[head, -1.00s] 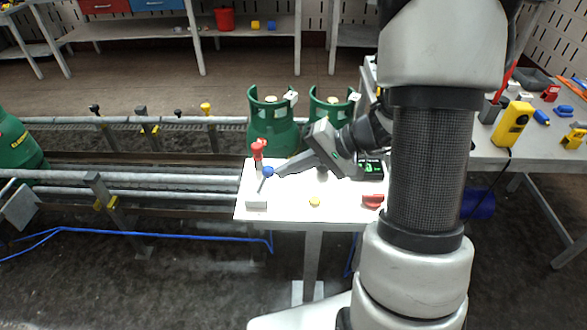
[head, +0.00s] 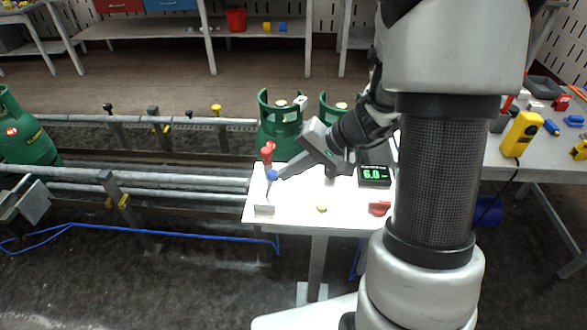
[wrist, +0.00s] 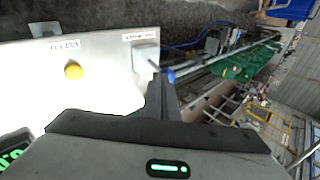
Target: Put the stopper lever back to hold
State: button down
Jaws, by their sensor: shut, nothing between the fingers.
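The stopper lever has a blue knob (head: 272,175) on a thin rod. It rises from a small pale base (head: 264,209) at the left end of the white table and leans slightly right. My gripper (head: 281,176) is shut and empty, its tips right beside the knob on the right; touching cannot be told. In the wrist view the knob (wrist: 169,76) shows partly behind the dark shut fingers (wrist: 161,92). The lever base (wrist: 146,58) is beside them, with a label above that I cannot read clearly.
A red-topped fitting (head: 267,153) stands just behind the lever. A yellow button (head: 322,208), a red knob (head: 380,208) and a display reading 6.0 (head: 374,175) are on the table. Green cylinders (head: 279,128) stand behind it. Conveyor rails (head: 180,182) run left.

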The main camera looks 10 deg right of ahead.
jog(key=w+a+r+g+h+p, duration=0.1)
jog(key=a+h+p, duration=0.4)
jog(key=p, duration=0.8)
jog(key=shift+w+a+r+g+p, duration=0.3)
jog(key=shift+w+a+g, duration=0.35)
jog(key=shift+a, duration=0.85)
jog(key=shift+w, duration=0.15)
jog(key=shift+h, duration=0.3)
